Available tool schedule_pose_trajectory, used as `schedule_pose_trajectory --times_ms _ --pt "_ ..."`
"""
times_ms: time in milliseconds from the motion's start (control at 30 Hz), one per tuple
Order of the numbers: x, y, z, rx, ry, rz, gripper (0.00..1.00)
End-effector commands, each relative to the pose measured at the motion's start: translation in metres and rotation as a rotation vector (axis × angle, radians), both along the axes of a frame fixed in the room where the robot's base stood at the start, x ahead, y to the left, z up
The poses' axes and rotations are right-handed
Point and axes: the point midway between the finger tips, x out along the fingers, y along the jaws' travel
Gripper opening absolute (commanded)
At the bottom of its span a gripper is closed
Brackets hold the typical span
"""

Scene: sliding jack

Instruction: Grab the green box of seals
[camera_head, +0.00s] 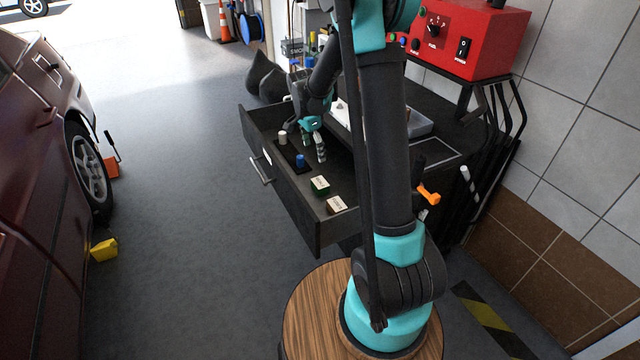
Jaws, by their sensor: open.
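The green box of seals (320,185) is small, with a pale top and green sides. It sits in the open black drawer (285,204), toward the drawer's near end. My gripper (313,152) is open and points down over the drawer, above and to the left of the green box and apart from it. Its fingers are near a blue-topped item (300,160), and I cannot tell whether they touch it. My own arm covers part of the bench to the right of the drawer.
A brown box (336,205) with a pale top lies beside the green box, nearer me. A grey tray (420,122) and a red machine (468,38) are on the right.

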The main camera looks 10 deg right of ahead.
Motion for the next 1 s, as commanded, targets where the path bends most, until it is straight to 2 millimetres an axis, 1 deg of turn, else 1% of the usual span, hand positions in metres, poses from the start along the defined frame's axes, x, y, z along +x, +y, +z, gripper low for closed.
schedule_pose_trajectory --times_ms 167,267,600,700,800,1000 --pt "0.006 0.001 -0.013 -0.003 0.003 -0.028 0.84" --pt "0.006 -0.002 -0.030 -0.003 0.002 -0.028 0.84" --pt "0.009 -0.012 -0.096 -0.003 0.002 -0.027 0.84" --pt "0.010 -0.014 -0.110 -0.003 0.001 -0.026 0.84" --pt "0.010 -0.015 -0.119 -0.003 0.001 -0.026 0.84" --pt "0.010 -0.017 -0.130 -0.003 0.001 -0.026 0.84"
